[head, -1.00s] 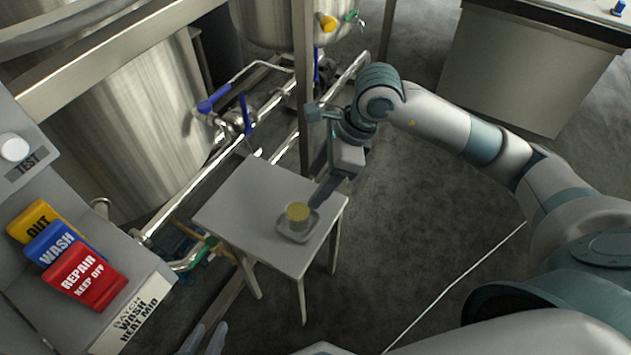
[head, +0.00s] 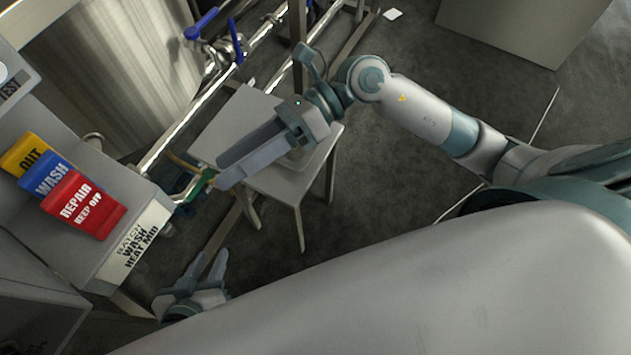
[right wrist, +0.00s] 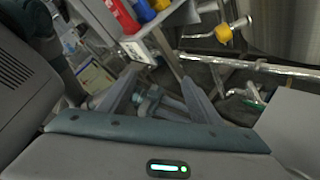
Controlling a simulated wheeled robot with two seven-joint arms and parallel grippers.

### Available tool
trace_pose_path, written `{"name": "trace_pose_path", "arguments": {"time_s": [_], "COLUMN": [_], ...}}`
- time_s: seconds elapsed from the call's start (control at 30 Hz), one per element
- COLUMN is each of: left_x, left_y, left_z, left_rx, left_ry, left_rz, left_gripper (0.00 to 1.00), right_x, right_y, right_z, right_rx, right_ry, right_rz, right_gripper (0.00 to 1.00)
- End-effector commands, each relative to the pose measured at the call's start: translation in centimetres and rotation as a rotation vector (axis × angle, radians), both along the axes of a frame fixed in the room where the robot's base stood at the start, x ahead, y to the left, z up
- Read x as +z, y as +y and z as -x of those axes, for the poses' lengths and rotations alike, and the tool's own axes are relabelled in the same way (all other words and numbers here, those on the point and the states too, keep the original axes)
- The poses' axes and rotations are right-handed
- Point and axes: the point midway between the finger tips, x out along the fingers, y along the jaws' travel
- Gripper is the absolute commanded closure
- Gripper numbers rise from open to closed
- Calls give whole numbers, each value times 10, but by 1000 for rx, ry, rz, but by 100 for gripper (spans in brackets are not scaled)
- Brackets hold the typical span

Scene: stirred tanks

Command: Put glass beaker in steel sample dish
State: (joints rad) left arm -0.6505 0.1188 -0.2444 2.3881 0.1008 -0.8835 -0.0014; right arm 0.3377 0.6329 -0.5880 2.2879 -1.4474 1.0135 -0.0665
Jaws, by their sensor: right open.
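My right gripper (head: 224,171) is open and empty, stretched out above the small grey table, its fingers pointing left past the table's edge. Its two spread fingers also show in the right wrist view (right wrist: 161,82), with nothing between their tips. A bit of the shallow steel sample dish (head: 298,157) shows on the table just below the right gripper's body; the rest is covered. No glass beaker can be made out now; the yellow-topped round item seen at the dish earlier is hidden. My left gripper (head: 209,262) is open and empty, low in the head view, left of the table.
The small grey table (head: 303,180) has bare surface around the dish. Steel pipes with blue-handled valves (head: 203,25) run behind it. A control box with yellow, blue and red signs (head: 85,205) stands on the left. Dark floor lies open to the right.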

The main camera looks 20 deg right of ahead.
Motion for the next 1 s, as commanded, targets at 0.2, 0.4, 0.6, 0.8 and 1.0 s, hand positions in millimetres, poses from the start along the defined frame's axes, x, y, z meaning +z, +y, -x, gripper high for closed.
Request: {"name": "trace_pose_path", "arguments": {"time_s": [0.2,0.4,0.6,0.8,1.0], "left_x": [0,0,0,0,0], "left_y": [0,0,0,0,0], "left_z": [0,0,0,1,1], "left_rx": [0,0,0,0,0], "left_ry": [0,0,1,1,1], "left_rz": [0,0,0,0,0], "left_gripper": [69,69,69,69,69], "right_x": [75,95,43,-68,-183], "right_y": [14,-22,-77,-118,-126], "right_z": [-3,-47,-90,-88,-25], "right_rx": [-166,-403,-706,-1056,-1397], "right_ry": [386,791,1241,1727,2207], "right_rz": [-496,-874,-1160,-1325,-1340], "right_gripper": [42,42,42,42,42]}}
